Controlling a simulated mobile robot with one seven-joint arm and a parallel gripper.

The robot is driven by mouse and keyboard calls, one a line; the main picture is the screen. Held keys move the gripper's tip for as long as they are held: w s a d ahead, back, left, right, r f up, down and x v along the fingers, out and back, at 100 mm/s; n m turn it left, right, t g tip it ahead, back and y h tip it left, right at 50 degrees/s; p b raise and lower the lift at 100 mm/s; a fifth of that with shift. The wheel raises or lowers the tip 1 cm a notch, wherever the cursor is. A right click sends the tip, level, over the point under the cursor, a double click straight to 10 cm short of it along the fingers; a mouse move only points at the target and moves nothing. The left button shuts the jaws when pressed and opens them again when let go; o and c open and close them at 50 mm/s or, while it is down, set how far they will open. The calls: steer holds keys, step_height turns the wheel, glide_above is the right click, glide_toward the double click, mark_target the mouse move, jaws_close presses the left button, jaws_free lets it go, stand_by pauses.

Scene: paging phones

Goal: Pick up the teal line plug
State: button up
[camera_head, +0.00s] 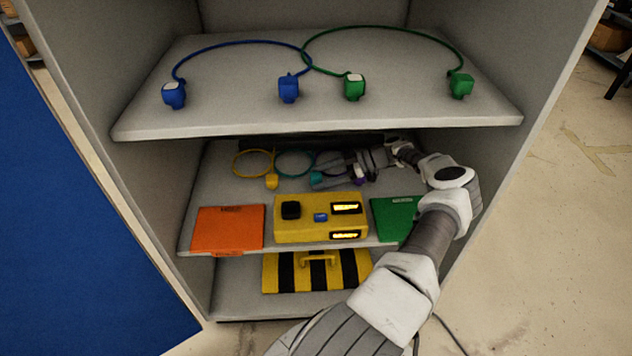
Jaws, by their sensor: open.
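The teal line plug (316,180) is a small block on the middle shelf, at the left end of my gripper. Its teal cable (281,153) makes a loop behind it and to its left. My gripper (327,174) reaches in from the right, low over the shelf, with its jaws open and pointing left. The fingertips are at the plug and partly cover it. I cannot tell whether they touch it or stand on both sides of it.
A yellow plug (271,181) is left of the teal one, a purple plug (360,181) right. In front are an orange booklet (228,229), a yellow phone unit (292,228) and a green booklet (394,216). The upper shelf (220,127) holds blue and green plugs and overhangs my gripper.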

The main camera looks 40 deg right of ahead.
jaws_close()
steer(key=shift+r, duration=0.25)
stand_by(0.3)
